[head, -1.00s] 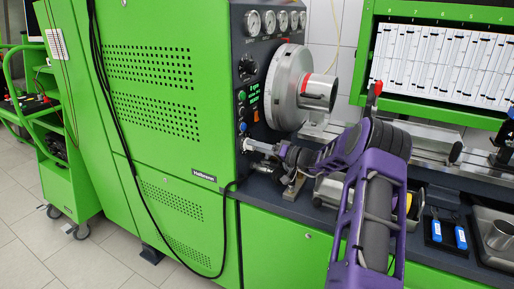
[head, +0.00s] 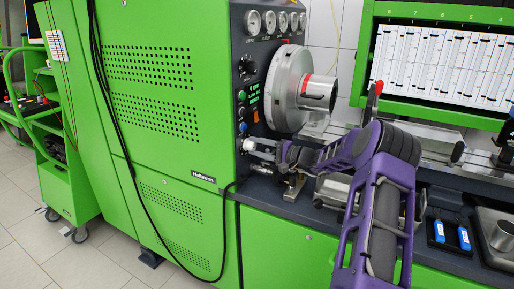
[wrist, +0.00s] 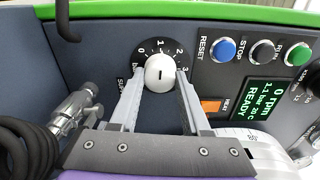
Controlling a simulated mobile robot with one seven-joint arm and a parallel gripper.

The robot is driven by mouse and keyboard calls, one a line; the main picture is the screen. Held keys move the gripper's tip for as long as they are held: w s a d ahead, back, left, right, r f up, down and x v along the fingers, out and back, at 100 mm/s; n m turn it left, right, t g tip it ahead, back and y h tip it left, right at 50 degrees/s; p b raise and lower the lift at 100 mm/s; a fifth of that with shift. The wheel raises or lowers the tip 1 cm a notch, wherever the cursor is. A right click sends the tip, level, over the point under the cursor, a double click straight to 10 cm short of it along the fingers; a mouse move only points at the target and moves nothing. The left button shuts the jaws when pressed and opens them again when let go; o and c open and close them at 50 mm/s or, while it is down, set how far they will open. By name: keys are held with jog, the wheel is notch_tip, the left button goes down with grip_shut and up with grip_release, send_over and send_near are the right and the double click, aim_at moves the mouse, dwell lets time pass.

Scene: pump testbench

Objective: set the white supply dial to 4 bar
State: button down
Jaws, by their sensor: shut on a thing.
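The white supply dial (wrist: 160,73) is a round knob on a black scale plate marked 0, 1, 2 and 3 (wrist: 163,46), with the rest of the scale hidden. A short dark mark shows on the knob's face. My gripper (wrist: 159,78) is shut on the dial, one finger on each side. In the head view my gripper (head: 249,146) is at the lower front panel of the green machine, and the dial is too small to read there. The display (wrist: 265,101) beside it shows 0 rpm, about 1.1 bar, 20 C and READY.
Blue RESET (wrist: 224,48), dark STOP (wrist: 263,53) and green RUN (wrist: 298,54) buttons sit right of the dial. A hose fitting (wrist: 78,105) and coiled black hose (wrist: 30,150) are at the left.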

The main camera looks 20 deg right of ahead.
jog(key=m+p, duration=0.2)
jog(key=m, duration=0.4)
jog(key=shift+r, duration=0.1)
jog(key=m+p, duration=0.2)
jog(key=m, duration=0.2)
jog(key=m+p, duration=0.2)
jog(key=m, duration=0.1)
jog(key=shift+m, duration=0.3)
jog(key=m+p, duration=0.1)
jog(key=m, duration=0.5)
jog(key=shift+p, duration=0.35)
jog(key=m, duration=0.5)
jog(key=shift+m+y, duration=0.3)
jog(key=shift+m, duration=0.1)
jog(key=shift+c, duration=1.8)
grip_release()
